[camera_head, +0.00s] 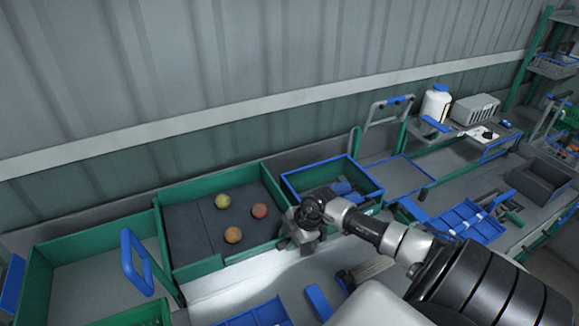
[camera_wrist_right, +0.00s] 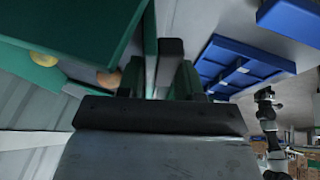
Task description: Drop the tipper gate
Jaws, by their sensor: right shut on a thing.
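The tipper is a green-walled tray (camera_head: 217,179) with a dark floor, and several round tomatoes lie in it, among them a yellow-green one (camera_head: 222,201) and an orange one (camera_head: 233,235). My right gripper (camera_head: 303,232) is at the tray's right end, near its front corner. It is shut on a green part that I take to be the tipper gate (camera_wrist_right: 187,82). The gripper hides most of this part in the head view. In the right wrist view, the right fingers (camera_wrist_right: 160,65) stand close beside green wall pieces, with tomatoes beyond. My left gripper is not in view.
A blue-rimmed green crate (camera_head: 328,163) stands just right of the tipper. An empty green bin (camera_head: 98,253) and a blue handle (camera_head: 134,262) are at the left. A blue tray (camera_head: 467,220), a white bottle (camera_head: 436,102) and a grey box (camera_head: 475,108) are at the right.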

